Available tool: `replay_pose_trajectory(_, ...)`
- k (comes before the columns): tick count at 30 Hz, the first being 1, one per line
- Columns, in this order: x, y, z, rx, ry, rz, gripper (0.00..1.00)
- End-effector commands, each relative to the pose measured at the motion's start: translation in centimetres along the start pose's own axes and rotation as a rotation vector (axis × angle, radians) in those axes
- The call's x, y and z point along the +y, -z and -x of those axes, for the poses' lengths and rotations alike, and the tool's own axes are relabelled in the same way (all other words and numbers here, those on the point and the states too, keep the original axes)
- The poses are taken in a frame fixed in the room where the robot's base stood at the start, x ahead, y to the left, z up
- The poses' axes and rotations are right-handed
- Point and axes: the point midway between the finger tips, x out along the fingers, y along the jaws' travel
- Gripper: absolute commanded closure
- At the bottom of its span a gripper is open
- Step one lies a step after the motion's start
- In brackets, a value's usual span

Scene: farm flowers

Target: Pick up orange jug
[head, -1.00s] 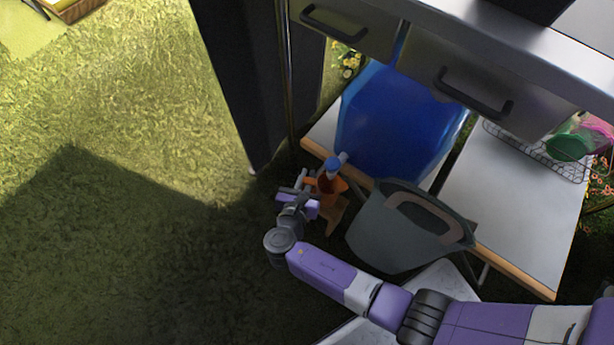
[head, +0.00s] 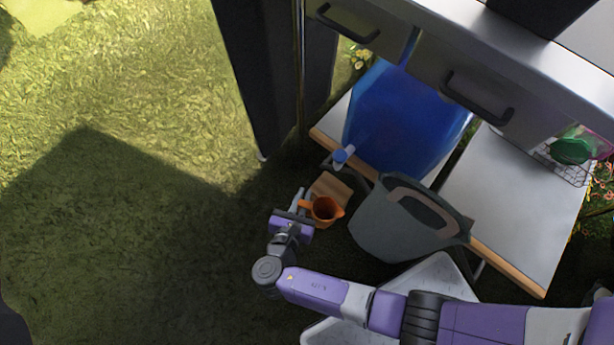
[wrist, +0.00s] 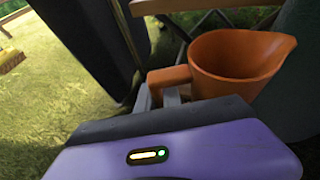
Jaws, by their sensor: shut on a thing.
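The orange jug (head: 324,209) is upright, with its open top facing up and its spout pointing right. My gripper (head: 301,203) is shut on the jug's handle, on the left side of the jug. In the wrist view the jug (wrist: 238,60) is close in front of my gripper (wrist: 172,95), its handle between the fingers. The fingertips are partly hidden by the handle. The jug's underside is hidden in both views; I cannot tell from it alone how high it hangs.
Behind are a low shelf (head: 497,215), a blue container (head: 405,122) and a small blue-capped item (head: 342,156). A dark post (head: 262,80) stands behind left. Open grass (head: 120,100) lies left.

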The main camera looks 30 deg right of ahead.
Motion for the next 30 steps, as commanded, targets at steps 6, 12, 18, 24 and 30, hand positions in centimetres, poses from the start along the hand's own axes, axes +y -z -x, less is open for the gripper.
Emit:
replay_pose_trajectory(6, 0.1, 0.9, 2.5, -0.001, -0.002, 0.001, 1.00)
replay_pose_trajectory(12, 0.1, 1.6, 4.2, -0.002, -0.002, 0.001, 1.00)
replay_pose_trajectory(18, 0.1, 2.2, 5.5, -0.001, -0.001, 0.001, 1.00)
replay_pose_trajectory(24, 0.0, 2.6, 6.4, 0.000, -0.001, 0.000, 1.00)
replay_pose_trajectory(30, 0.0, 2.8, 6.8, -0.001, 0.000, 0.000, 1.00)
